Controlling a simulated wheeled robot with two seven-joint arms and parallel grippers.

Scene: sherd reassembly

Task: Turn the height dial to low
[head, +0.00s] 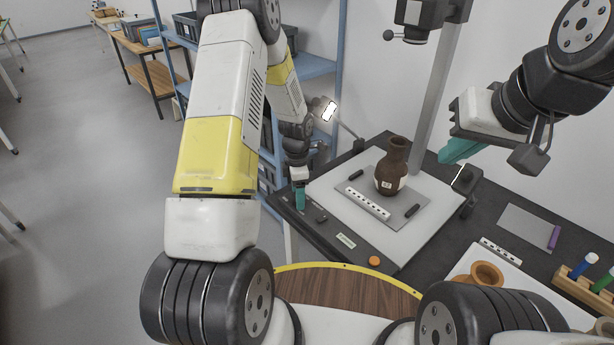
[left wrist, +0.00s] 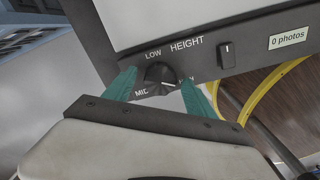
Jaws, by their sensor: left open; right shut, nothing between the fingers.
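The height dial (left wrist: 160,75) is a round black knob on the dark front edge of the photo stand. LOW is printed above it, MID at its lower left; a third label at its right is mostly hidden by a finger. Its pale pointer mark seems to face right, toward that label. My left gripper (left wrist: 159,80) is open, its teal fingers on either side of the dial; contact cannot be told. In the head view my left gripper (head: 300,198) is at the stand's left corner, hiding the dial. My right gripper (head: 459,150) is shut and empty, raised right of the vase.
A rocker switch (left wrist: 227,55) and a "0 photos" label (left wrist: 288,39) are right of the dial. A brown vase (head: 391,168) stands on the grey board with a scale bar (head: 366,203). An orange button (head: 374,261) is at the front edge. A blue shelf (head: 310,66) stands behind.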

